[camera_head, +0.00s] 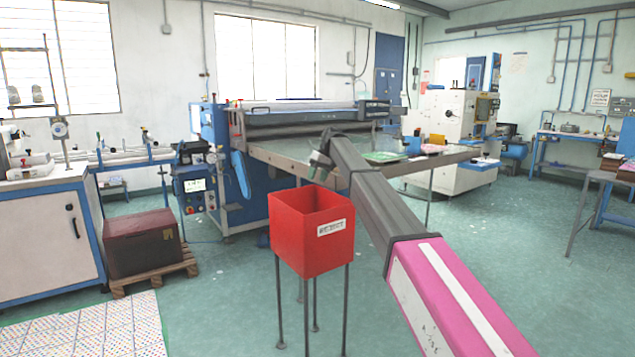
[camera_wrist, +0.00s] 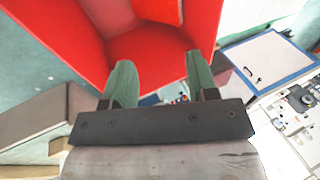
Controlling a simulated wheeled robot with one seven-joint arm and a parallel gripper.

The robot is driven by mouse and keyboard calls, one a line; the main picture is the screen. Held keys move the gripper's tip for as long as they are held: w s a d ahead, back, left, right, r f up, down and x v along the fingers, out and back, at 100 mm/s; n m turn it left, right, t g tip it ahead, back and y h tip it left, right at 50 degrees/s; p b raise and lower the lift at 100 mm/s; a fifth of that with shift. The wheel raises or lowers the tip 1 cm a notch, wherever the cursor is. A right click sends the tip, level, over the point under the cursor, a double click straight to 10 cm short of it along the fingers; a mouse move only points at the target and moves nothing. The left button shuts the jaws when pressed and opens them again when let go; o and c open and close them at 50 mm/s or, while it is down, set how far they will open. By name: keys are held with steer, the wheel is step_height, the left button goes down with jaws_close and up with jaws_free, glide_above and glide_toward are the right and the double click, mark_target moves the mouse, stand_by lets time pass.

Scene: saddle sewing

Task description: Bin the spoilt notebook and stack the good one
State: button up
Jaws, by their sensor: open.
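A red open-topped bin (camera_head: 300,245) with a white label stands on thin dark legs in the middle of the head view. My gripper (camera_head: 318,168) is just above the bin's rim at its back right. In the wrist view, my gripper (camera_wrist: 159,62) is open, with nothing between its two green-grey fingers, and points into the red bin (camera_wrist: 60,30). A brighter red patch (camera_wrist: 157,10) shows inside the bin; I cannot tell whether it is a notebook. A flat green item (camera_head: 383,156) lies on the machine's table; I cannot tell whether it is a notebook.
The grey machine table (camera_head: 285,158) lies behind the bin, partly hidden by my arm. A pink item (camera_head: 431,149) lies on its right side. A brown box (camera_head: 142,242) sits on a pallet at left. The green floor (camera_head: 225,310) around the bin is mostly clear.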

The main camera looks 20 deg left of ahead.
steer(key=shift+r, duration=2.45)
